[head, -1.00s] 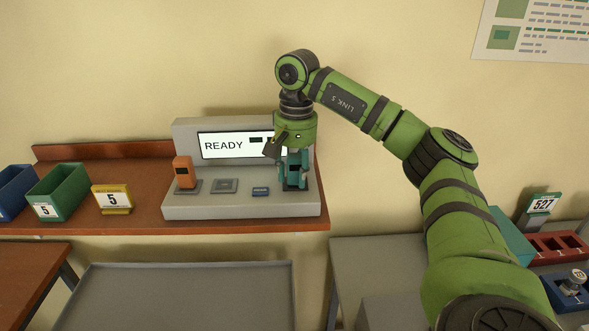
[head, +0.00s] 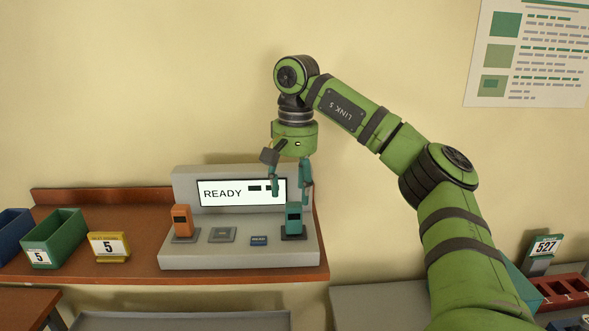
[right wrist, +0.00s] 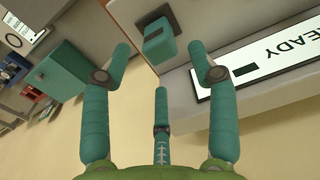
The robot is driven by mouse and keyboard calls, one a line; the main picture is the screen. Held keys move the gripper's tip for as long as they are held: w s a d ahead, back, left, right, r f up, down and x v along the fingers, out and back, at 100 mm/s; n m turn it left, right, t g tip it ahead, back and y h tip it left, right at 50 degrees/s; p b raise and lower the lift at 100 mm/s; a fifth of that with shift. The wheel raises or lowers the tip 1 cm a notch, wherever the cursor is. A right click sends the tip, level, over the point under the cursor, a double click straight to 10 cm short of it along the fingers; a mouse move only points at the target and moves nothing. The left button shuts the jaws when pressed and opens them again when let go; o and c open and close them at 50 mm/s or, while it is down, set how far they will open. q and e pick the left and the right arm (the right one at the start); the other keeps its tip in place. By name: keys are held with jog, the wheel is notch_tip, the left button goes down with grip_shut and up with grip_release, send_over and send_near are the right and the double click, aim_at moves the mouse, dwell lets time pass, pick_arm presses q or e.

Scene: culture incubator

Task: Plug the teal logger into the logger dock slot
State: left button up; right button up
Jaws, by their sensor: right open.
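The teal logger (head: 293,219) stands upright in a dark dock slot (head: 293,237) at the right end of the grey dock unit (head: 240,255). It also shows in the right wrist view (right wrist: 158,42), beyond the fingertips. My right gripper (head: 290,190) is open and empty, above the logger and apart from it. In the right wrist view its fingers (right wrist: 165,60) are spread wide. The dock's screen (head: 240,192) reads READY, with dark green bars beside the word. My left gripper is not in view.
A yellow sign (head: 109,246) and green bin (head: 53,238) stand left on the brown shelf (head: 130,265).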

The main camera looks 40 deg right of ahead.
jog(key=shift+r, duration=1.9)
